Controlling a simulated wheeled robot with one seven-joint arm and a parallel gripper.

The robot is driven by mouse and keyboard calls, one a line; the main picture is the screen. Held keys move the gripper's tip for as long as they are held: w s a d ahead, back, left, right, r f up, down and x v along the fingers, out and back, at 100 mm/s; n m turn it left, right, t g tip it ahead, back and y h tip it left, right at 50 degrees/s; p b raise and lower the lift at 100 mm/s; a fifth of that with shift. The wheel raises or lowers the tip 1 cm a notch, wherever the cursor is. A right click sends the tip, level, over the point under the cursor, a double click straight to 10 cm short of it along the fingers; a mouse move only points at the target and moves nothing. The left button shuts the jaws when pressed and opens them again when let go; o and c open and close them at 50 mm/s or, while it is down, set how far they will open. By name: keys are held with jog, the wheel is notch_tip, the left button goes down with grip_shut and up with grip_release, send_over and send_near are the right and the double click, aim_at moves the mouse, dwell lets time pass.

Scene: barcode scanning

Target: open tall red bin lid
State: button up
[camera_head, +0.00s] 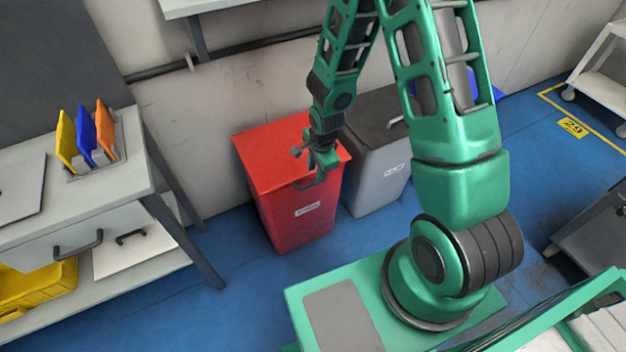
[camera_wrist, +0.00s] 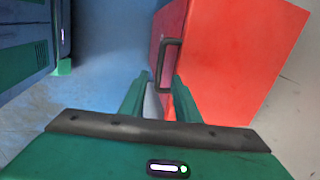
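The tall red bin (camera_head: 300,217) stands on the floor by the wall, with a white label on its front. Its red lid (camera_head: 268,152) lies flat and looks closed. A dark handle (camera_wrist: 163,62) sticks out at the lid's front edge; in the head view it is partly behind my gripper. My gripper (camera_head: 318,166) is above the lid's front right part. In the wrist view my gripper (camera_wrist: 158,88) has its two green fingers apart, with the handle just beyond the tips, nearer the right one. Whether a finger touches the handle I cannot tell.
A grey bin (camera_head: 376,180) with a dark lid stands close to the right of the red bin. A workbench (camera_head: 140,175) with colored folders (camera_head: 84,137) is at the left. Blue floor (camera_head: 235,250) is open in front of the bins. A pipe runs along the wall.

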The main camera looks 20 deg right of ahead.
aim_at(313, 183)
jog(key=shift+w+f, duration=0.2)
jog(key=shift+f, duration=0.85)
jog(key=shift+w+f, duration=0.2)
jog(key=shift+f, duration=0.8)
jog(key=shift+w+f, duration=0.2)
jog(key=shift+f, duration=0.85)
jog(key=shift+c, duration=0.2)
grip_shut()
